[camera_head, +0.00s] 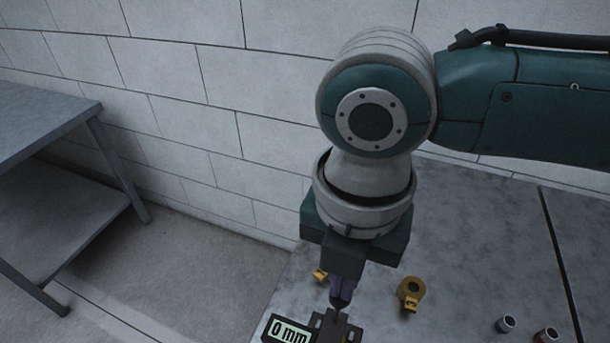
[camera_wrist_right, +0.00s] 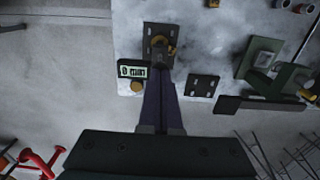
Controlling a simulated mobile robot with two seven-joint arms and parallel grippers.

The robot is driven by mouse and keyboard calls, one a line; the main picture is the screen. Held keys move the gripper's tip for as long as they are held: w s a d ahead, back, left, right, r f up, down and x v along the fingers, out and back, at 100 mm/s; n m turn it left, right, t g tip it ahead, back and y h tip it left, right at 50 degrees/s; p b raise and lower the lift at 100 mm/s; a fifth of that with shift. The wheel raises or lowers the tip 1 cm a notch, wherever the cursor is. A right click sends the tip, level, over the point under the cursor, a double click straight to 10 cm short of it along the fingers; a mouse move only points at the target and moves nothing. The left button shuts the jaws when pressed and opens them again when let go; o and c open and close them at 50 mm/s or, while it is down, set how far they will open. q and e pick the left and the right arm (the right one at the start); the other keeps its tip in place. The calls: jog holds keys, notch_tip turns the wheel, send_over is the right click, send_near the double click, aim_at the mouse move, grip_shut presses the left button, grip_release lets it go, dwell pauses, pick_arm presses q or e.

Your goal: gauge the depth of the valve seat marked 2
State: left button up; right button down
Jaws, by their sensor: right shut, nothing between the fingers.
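My right gripper (camera_head: 341,302) points down at the near edge of the grey table, its dark fingers together and empty. The fingertips are right above or at a dark bracket-like block (camera_head: 328,326); whether they touch it I cannot tell. Beside it a readout (camera_head: 288,331) shows "0 mm"; it also shows in the wrist view (camera_wrist_right: 132,70). A brass ring (camera_head: 412,287) with a yellow tag lies right of the gripper. The tag numbers are too small to read surely, so I cannot tell which seat is 2.
Two small capped cylinders, blue (camera_head: 506,324) and red (camera_head: 546,336), stand at the right. In the wrist view, a second dark plate (camera_wrist_right: 202,85) and a green device (camera_wrist_right: 262,60) are on the table. A grey shelf table (camera_head: 60,150) stands at left, beyond open floor.

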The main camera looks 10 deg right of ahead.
jog(key=shift+f+b, duration=1.3)
jog(key=shift+f, duration=0.55)
jog(key=shift+r, duration=0.2)
dwell(0.8)
notch_tip(320, 180, up, 7)
jog(key=p, duration=0.7)
jog(key=shift+p, duration=0.35)
jog(key=shift+f, duration=0.1)
